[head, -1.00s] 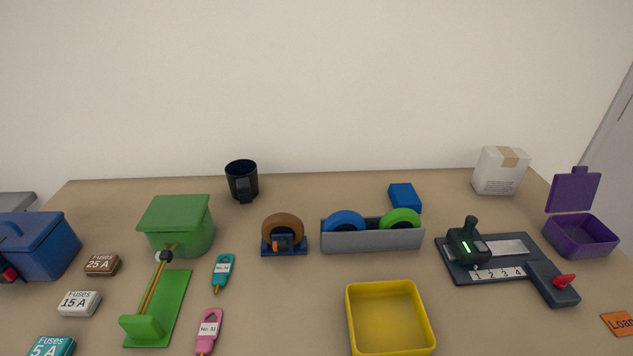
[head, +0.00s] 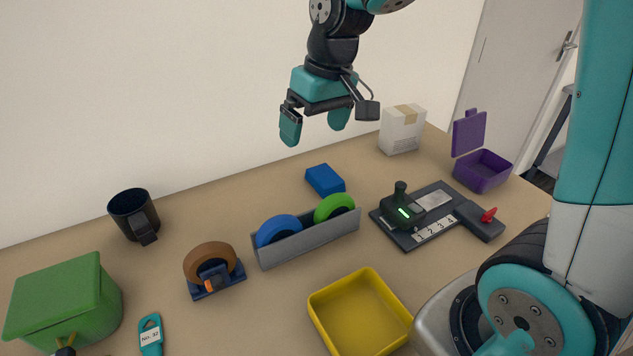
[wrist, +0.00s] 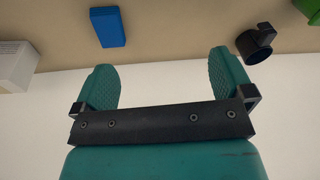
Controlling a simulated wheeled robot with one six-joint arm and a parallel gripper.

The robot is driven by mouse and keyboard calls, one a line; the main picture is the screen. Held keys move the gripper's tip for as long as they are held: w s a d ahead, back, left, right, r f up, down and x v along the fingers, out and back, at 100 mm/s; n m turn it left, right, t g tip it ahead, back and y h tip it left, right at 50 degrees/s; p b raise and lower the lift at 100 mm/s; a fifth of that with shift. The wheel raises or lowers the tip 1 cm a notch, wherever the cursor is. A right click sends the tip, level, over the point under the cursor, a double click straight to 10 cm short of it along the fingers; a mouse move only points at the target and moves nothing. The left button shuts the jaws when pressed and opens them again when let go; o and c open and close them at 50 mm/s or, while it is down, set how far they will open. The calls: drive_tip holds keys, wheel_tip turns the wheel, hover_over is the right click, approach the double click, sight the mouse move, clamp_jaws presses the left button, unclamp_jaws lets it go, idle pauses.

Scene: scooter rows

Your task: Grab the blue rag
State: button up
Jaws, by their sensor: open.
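The blue rag (head: 325,180) looks like a small blue block lying on the table behind the grey tape holder. It also shows in the wrist view (wrist: 108,27), at the top left, beyond the fingertips. My gripper (head: 315,130) is open and empty, held in the air above the back of the table, above and slightly left of the rag. In the wrist view my gripper's teal fingers (wrist: 162,75) are spread wide with nothing between them.
The grey holder (head: 308,241) with blue and green rolls stands in front of the rag. A white box (head: 402,129) is behind right, a black mug (head: 134,215) far left. A dark device (head: 428,214) and purple box (head: 482,171) lie right; a yellow tray (head: 360,312) is in front.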

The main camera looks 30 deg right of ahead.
drive_tip(key=w+d+f+m+h, duration=0.25)
drive_tip(key=w+d+f, duration=0.25)
drive_tip(key=w+d, duration=0.4)
hover_over(325, 175)
drive_tip(key=shift+y, duration=0.35)
drive_tip(key=f, duration=1)
drive_tip(key=shift+s+f, duration=0.15)
drive_tip(key=shift+s, duration=0.2)
drive_tip(key=f, duration=0.2)
drive_tip(key=f+p, duration=0.1)
drive_tip(key=f, duration=0.3)
drive_tip(key=shift+w+f, duration=0.2)
drive_tip(key=shift+w, duration=0.1)
drive_tip(key=c, duration=1)
